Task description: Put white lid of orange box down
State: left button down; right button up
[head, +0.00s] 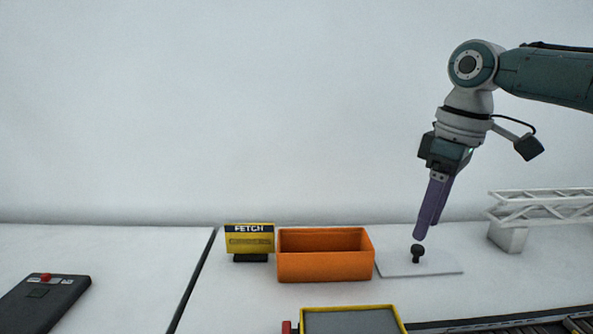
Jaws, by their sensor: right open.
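The orange box (325,266) stands open on the white table, with its inside showing. The white lid (440,267) lies flat on the table just right of the box, with its black knob (417,253) pointing up. My right gripper (421,237) points down with its purple fingers just above the knob. It is open and holds nothing. Seen from here, the fingers overlap each other, and a small gap shows between their tips and the knob. My left gripper is not in view.
A yellow and black FETCH sign (249,241) stands left of the box. A yellow-rimmed grey tray (350,321) is at the front. A white lattice crane part (540,207) stands at the right. A dark box with a red button (45,300) lies at the left.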

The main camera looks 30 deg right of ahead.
notch_tip(320, 180, up, 8)
jog(key=s, duration=0.1)
jog(key=shift+d+f, duration=0.15)
jog(key=shift+s, duration=0.1)
